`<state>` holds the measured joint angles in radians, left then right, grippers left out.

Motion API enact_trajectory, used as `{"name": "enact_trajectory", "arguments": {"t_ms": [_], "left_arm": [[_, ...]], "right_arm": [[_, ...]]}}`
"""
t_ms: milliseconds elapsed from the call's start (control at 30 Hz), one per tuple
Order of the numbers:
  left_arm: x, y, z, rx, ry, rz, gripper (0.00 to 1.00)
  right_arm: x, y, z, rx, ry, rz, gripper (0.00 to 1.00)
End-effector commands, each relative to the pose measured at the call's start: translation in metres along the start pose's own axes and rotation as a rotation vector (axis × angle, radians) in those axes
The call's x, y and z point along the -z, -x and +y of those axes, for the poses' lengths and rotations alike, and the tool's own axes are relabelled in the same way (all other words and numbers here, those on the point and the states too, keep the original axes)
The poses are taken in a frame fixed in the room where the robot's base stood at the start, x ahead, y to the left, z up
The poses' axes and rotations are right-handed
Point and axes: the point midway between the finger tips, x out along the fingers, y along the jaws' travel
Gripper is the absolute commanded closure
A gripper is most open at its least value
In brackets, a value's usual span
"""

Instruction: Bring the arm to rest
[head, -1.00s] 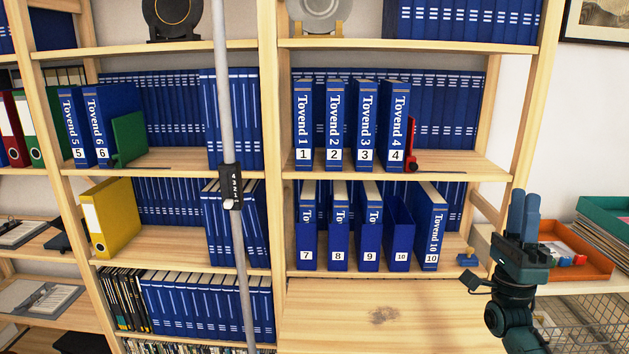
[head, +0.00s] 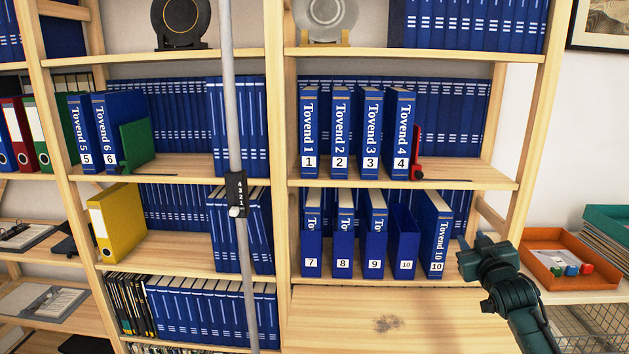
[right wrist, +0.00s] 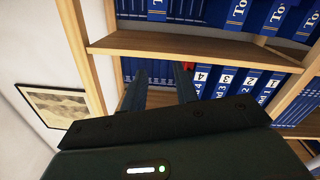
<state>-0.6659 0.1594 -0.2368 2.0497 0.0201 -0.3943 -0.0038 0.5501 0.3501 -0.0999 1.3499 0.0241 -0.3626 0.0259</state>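My right gripper (head: 474,243) shows at the lower right in the head view, beside the blue Tovend 10 volume (head: 436,236). Its fingers point toward the shelf and it appears to hold nothing. In the right wrist view its two dark fingers stand apart with a gap between them (right wrist: 160,86), facing the shelf. Whether it touches the shelf edge I cannot tell. My left gripper is not in view.
The wooden bookcase (head: 400,184) holds Tovend volumes and a red bookend (head: 416,155). A grey pole (head: 235,110) stands in front. An orange tray (head: 566,270) lies right of my gripper. A framed print (right wrist: 52,108) hangs on the wall.

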Motion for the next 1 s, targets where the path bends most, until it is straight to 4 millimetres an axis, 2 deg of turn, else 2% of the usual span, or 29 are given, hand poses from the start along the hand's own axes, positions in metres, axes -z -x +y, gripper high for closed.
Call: {"name": "enact_trajectory", "arguments": {"t_ms": [33, 167, 267, 367, 467, 567, 600, 700, 800, 900, 1000], "left_arm": [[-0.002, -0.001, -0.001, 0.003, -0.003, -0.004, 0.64], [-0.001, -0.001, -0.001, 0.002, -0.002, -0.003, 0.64], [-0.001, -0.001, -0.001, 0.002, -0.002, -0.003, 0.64], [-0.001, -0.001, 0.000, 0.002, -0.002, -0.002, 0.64], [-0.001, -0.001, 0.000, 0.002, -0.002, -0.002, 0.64], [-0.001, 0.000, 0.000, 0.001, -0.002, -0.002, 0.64], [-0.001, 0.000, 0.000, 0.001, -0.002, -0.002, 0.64], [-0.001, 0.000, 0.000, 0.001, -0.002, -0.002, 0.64], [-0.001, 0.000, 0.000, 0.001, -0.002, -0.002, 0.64], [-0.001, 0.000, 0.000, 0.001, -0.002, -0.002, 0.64], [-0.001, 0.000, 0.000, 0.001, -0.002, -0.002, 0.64]], "right_arm": [[-0.015, 0.003, -0.004, 0.004, 0.055, -0.055, 0.70], [-0.057, 0.032, -0.044, 0.069, 0.042, -0.090, 0.70], [-0.087, 0.059, -0.073, 0.117, 0.037, -0.124, 0.70], [-0.120, 0.094, -0.105, 0.173, 0.025, -0.168, 0.70], [-0.155, 0.142, -0.140, 0.238, 0.004, -0.221, 0.70], [-0.186, 0.202, -0.175, 0.306, -0.031, -0.284, 0.70], [-0.196, 0.228, -0.188, 0.332, -0.049, -0.310, 0.70], [-0.212, 0.290, -0.214, 0.386, -0.095, -0.373, 0.70], [-0.220, 0.342, -0.231, 0.425, -0.140, -0.428, 0.70], [-0.221, 0.378, -0.240, 0.447, -0.175, -0.468, 0.70], [-0.220, 0.399, -0.245, 0.459, -0.196, -0.491, 0.70]]}}
